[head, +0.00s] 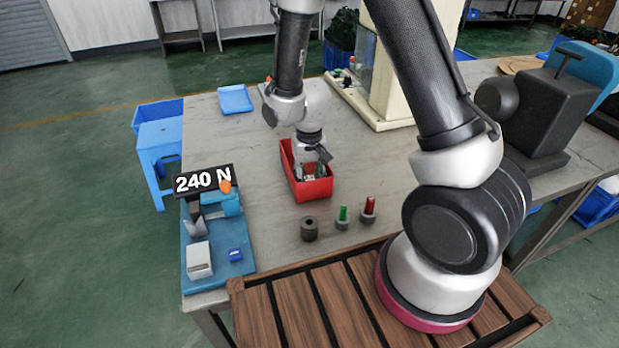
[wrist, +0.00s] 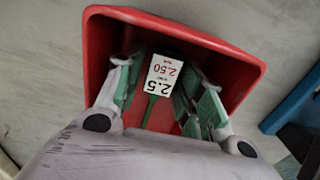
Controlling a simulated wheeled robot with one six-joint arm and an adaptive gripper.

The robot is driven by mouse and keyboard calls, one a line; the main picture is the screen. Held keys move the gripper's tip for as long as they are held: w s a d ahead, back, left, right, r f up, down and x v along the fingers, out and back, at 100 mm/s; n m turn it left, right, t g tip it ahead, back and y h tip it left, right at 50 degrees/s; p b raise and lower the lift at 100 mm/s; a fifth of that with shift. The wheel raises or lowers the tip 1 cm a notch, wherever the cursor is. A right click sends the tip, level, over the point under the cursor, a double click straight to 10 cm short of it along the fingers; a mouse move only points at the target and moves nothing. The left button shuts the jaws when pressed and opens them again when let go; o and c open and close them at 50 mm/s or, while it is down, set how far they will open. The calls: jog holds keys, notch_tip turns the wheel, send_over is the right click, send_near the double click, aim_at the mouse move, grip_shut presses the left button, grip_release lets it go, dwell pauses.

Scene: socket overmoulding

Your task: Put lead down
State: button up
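The lead (wrist: 151,110) is a thin green strand with a white tag (wrist: 163,75) printed "2.5" and "2.50". It lies inside the red bin (wrist: 225,45), partly hidden under the tag. My gripper (wrist: 160,80) reaches down into the bin, its two fingers with green pads spread apart on either side of the tag and lead. A gap shows between each finger and the tag. In the head view the gripper (head: 311,168) is inside the red bin (head: 315,190), and the lead cannot be made out there.
A dark hollow cylinder (head: 309,230), a green-topped piece (head: 343,216) and a red-topped piece (head: 369,208) stand in front of the bin. A blue tray (head: 235,99) lies at the back left.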

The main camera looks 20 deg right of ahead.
jog(key=shift+r, duration=0.1)
jog(key=s+d+r+t, duration=0.1)
jog(key=d+r, duration=0.2)
jog(key=r, duration=0.7)
jog(key=s+d+r, duration=0.2)
jog(key=r, duration=0.9)
jog(key=s+d+r+t, duration=0.1)
jog(key=s+d+r, duration=0.4)
jog(key=s, duration=0.3)
jog(key=s+d+r+t, duration=0.2)
jog(key=s+d+r, duration=0.3)
jog(key=s, duration=0.3)
jog(key=shift+s+r, duration=0.15)
jog(key=shift+r, duration=0.55)
